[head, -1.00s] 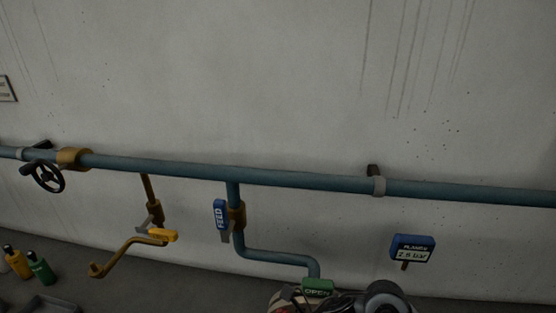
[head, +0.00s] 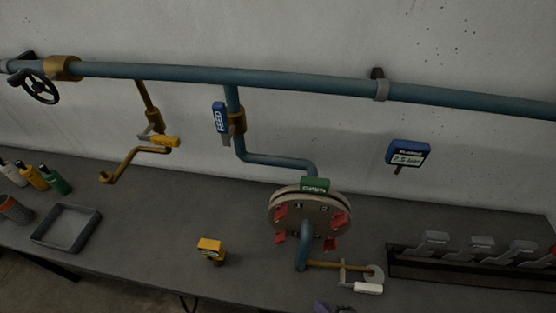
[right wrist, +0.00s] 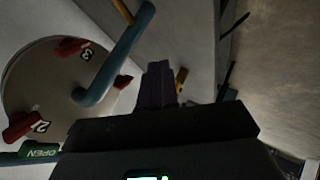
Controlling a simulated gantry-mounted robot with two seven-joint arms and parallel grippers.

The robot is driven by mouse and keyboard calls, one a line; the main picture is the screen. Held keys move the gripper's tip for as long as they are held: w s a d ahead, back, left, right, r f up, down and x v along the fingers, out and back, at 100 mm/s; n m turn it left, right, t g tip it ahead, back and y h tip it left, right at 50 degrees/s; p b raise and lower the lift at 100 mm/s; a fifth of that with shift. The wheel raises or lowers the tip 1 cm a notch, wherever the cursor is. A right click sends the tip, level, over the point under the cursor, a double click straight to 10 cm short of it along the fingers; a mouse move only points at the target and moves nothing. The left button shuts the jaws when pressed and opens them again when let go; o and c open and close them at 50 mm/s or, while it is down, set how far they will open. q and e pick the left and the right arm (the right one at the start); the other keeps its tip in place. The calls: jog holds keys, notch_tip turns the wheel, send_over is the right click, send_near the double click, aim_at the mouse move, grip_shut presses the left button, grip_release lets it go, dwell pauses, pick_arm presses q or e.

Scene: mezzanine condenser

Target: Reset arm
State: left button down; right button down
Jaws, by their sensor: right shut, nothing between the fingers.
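Only the tip of my right gripper (head: 332,308) shows in the head view, at the bottom edge below the round flange. In the right wrist view its dark fingers (right wrist: 160,85) are together with nothing between them. The round flange (head: 283,226), with red clamps and a green OPEN tag (head: 315,185), is at the end of the blue pipe. In the right wrist view the flange (right wrist: 45,95) is at the left, apart from the fingers. My left gripper is not in view.
A grey tray (head: 96,232) and several bottles (head: 57,181) stand at the left of the bench. A small yellow-topped item (head: 210,246) stands mid-bench. A dark rack (head: 450,268) is at the right. A brass drain pipe with a white handle (head: 368,288) sticks out near the flange.

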jog(key=s+d+m+g+h, duration=0.4)
jog(key=s+d+m+g, duration=0.15)
jog(key=d+m, duration=0.65)
notch_tip(320, 180, up, 23)
jog(key=a+m+p, duration=0.1)
jog(key=p, duration=2.2)
jog(key=shift+s+a+m+t, duration=0.25)
jog(key=shift+s+m+t, duration=0.1)
jog(key=shift+t, duration=0.1)
